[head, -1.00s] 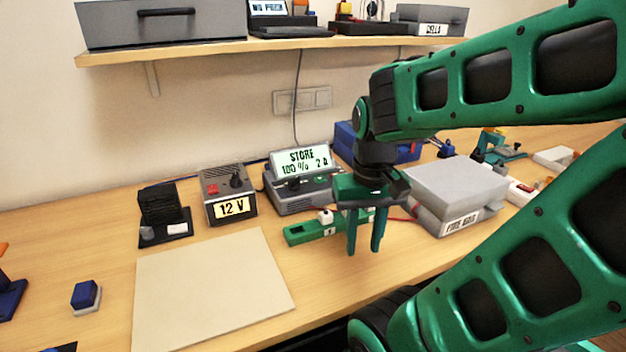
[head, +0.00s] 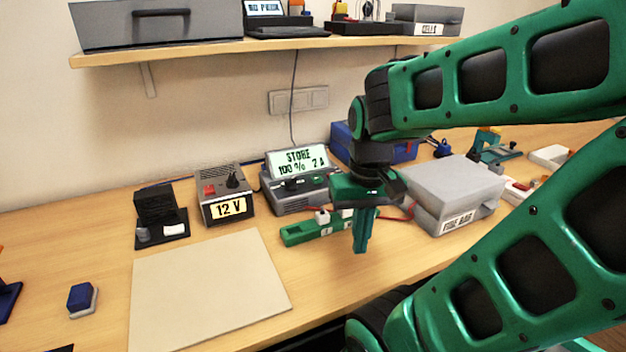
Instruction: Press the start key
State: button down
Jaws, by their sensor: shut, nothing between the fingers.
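A grey charger (head: 285,206) stands at the back of the bench, its tilted display (head: 298,161) reading "STORE 100 % 2 A". A small green key (head: 318,179) and dark controls show below the display; no label that says start is readable. My gripper (head: 361,250) points down in front of the charger and to its right, with its green fingers together and nothing between them. It is apart from the charger. A green strip (head: 297,235) with white plugs lies in front of the charger, partly hidden by my gripper.
A grey box labelled like "FIRE BAG" (head: 452,187) stands right of my gripper. A 12 V supply (head: 219,181) and a black stand (head: 157,208) are left of the charger. A beige mat (head: 205,290) lies bare in front. A shelf (head: 200,52) hangs above.

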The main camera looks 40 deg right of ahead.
aim_at(317, 179)
jog(key=u, duration=0.3)
jog(key=k, duration=1.35)
jog(key=z, duration=0.3)
jog(key=i, duration=1)
